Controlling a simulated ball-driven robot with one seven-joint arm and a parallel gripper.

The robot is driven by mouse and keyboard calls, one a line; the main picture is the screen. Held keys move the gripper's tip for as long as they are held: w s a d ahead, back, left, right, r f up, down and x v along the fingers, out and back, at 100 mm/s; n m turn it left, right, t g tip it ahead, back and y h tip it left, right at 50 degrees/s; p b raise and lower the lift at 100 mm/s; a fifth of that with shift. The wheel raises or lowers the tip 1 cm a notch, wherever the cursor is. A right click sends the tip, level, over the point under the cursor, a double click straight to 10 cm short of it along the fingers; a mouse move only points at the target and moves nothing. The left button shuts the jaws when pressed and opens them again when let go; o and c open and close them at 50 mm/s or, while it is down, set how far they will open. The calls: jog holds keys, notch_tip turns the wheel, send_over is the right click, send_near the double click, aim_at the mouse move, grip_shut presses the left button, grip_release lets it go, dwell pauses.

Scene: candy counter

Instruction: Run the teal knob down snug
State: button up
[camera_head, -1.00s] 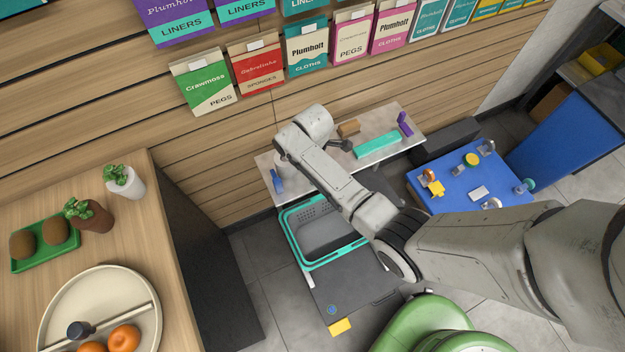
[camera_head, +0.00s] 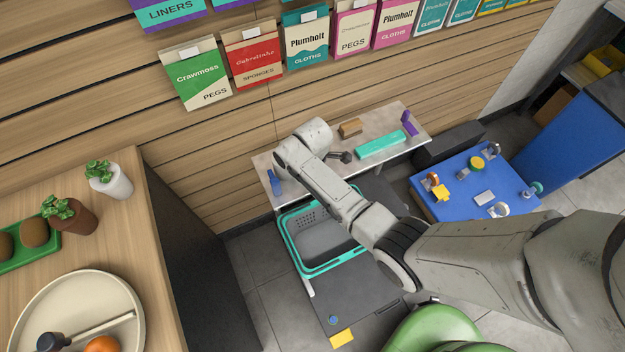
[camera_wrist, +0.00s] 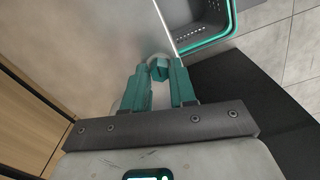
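A small teal knob (camera_head: 536,188) shows at the right end of the blue-topped table in the head view, beside a pale bracket. My gripper shows in the wrist view (camera_wrist: 160,82); its two teal fingers stand apart. A small teal faceted piece and a pale curved rim show between them; I cannot tell whether these belong to the gripper.
The blue table (camera_head: 450,206) also carries a yellow knob (camera_head: 477,163), an orange ring piece (camera_head: 432,180) and a white ring (camera_head: 498,210). A teal-rimmed basket (camera_head: 292,240) stands below the counter (camera_head: 265,165). A teal bar (camera_head: 380,145) lies on it. A wooden counter (camera_head: 110,225) stands at left.

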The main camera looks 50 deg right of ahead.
jog(key=c, duration=0.4)
jog(key=shift+m+p, duration=0.35)
jog(key=shift+m, duration=1.25)
jog(key=shift+m+p, duration=0.35)
jog(key=shift+m, duration=1.35)
jog(key=shift+m+p, duration=0.3)
jog(key=shift+m, duration=1.3)
